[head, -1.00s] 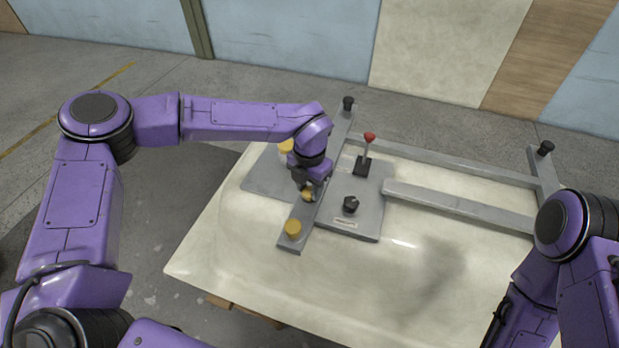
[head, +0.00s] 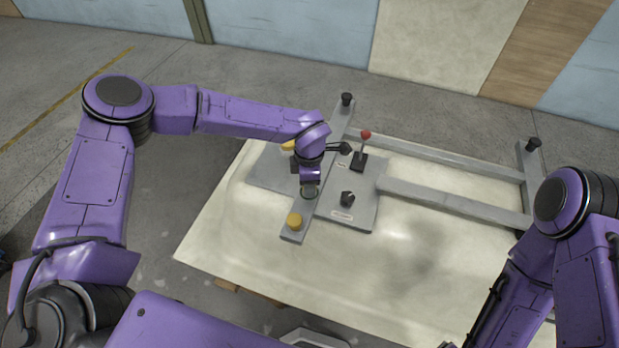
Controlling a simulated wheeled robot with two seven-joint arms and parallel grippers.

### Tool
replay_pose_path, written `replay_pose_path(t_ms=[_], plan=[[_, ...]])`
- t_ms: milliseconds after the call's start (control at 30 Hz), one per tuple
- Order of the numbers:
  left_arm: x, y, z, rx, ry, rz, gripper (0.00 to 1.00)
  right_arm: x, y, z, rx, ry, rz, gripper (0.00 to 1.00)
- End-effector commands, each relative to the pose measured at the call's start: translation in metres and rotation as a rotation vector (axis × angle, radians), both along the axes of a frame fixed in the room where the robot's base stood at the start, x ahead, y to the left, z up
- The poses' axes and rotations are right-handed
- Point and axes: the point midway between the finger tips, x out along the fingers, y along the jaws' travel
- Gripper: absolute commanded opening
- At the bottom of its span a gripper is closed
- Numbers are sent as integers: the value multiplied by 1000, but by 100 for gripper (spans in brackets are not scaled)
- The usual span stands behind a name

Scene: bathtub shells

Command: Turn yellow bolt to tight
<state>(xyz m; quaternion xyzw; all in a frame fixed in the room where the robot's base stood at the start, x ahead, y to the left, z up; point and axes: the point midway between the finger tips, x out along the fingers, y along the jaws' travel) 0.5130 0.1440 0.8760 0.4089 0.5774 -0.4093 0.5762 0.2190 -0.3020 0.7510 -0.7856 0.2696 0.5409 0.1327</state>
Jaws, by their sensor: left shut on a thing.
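My left gripper (head: 309,191) points down onto the grey bar (head: 291,237) of the fixture and is shut on the yellow bolt there. The gripper hides that bolt from view. A second yellow round knob (head: 295,221) sits at the near end of the same bar, apart from the gripper. Another yellow piece (head: 288,146) shows partly behind my left wrist.
To the right of the gripper, a grey plate (head: 362,205) carries a black knob (head: 347,198) and a red-tipped lever (head: 365,136). Long grey rails (head: 455,201) run right across the cream shell (head: 262,256). The shell's near surface is clear.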

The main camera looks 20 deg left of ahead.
Motion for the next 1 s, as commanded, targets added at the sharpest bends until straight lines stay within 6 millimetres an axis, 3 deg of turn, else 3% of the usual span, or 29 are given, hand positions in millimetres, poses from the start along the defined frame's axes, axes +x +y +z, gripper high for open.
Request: replay_pose_path(t_ms=[400,867,900,967,1000], plan=[[2,0,2,0,-5,-140,9,0,0,10,0,0,0,74],[2,0,2,0,-6,-152,9,0,0,10,0,0,0,74],[2,0,2,0,-7,-152,49,0,0,10,0,0,0,74],[2,0,2,0,-6,-151,65,0,0,10,0,0,0,74],[2,0,2,0,-5,-151,65,0,0,10,0,0,0,74]])
